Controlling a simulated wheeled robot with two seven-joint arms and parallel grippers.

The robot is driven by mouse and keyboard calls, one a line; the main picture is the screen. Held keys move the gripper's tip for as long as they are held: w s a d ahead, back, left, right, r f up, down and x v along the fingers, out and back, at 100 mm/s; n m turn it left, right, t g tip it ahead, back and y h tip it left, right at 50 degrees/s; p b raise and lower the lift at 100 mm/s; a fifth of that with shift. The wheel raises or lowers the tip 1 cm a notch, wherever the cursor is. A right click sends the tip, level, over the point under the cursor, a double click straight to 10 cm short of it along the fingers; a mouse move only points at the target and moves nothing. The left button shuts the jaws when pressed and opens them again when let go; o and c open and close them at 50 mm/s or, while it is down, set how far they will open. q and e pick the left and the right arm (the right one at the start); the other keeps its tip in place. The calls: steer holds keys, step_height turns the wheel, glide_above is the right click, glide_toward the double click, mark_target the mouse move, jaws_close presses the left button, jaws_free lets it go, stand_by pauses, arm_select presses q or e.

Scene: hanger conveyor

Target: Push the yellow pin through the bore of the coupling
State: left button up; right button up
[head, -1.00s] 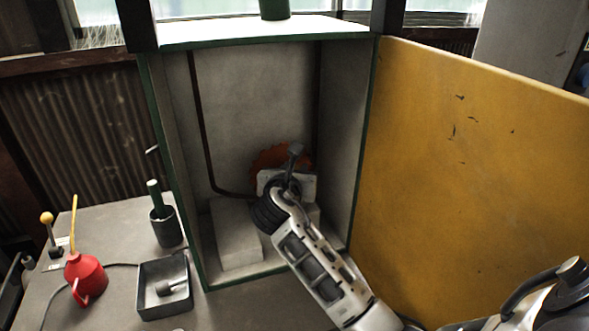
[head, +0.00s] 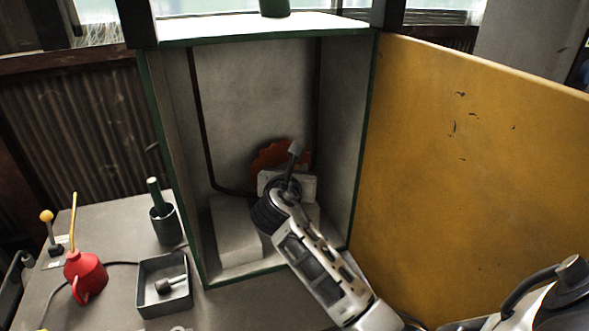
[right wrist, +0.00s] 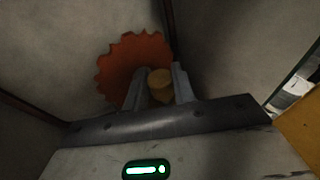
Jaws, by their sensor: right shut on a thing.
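My right gripper (right wrist: 160,72) reaches inside the open cabinet. In the right wrist view its two grey fingers are shut on a yellowish round-ended piece, which looks like the yellow pin (right wrist: 160,84). Behind it is an orange-red toothed wheel (right wrist: 120,62), which also shows in the head view (head: 270,155). My left gripper is not in view.
The cabinet (head: 175,135) has side walls close around my arm, and its yellow door (head: 460,170) stands open at the right. A red oil can (head: 86,277), a grey tray (head: 150,305) and a dark cup (head: 165,226) stand on the bench at the left.

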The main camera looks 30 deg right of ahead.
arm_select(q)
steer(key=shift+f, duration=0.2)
arm_select(e)
steer(key=shift+f, duration=0.65)
steer(key=o, duration=0.8)
steer(key=shift+c, duration=0.2)
steer(key=o, duration=0.5)
steer(key=shift+o, duration=0.2)
steer(key=shift+s+a, duration=0.15)
steer(key=shift+a, duration=0.05)
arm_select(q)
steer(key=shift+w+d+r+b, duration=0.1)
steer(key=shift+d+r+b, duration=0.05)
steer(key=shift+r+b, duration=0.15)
arm_select(e)
steer(key=v, duration=1.5)
steer(key=shift+s+r, duration=0.2)
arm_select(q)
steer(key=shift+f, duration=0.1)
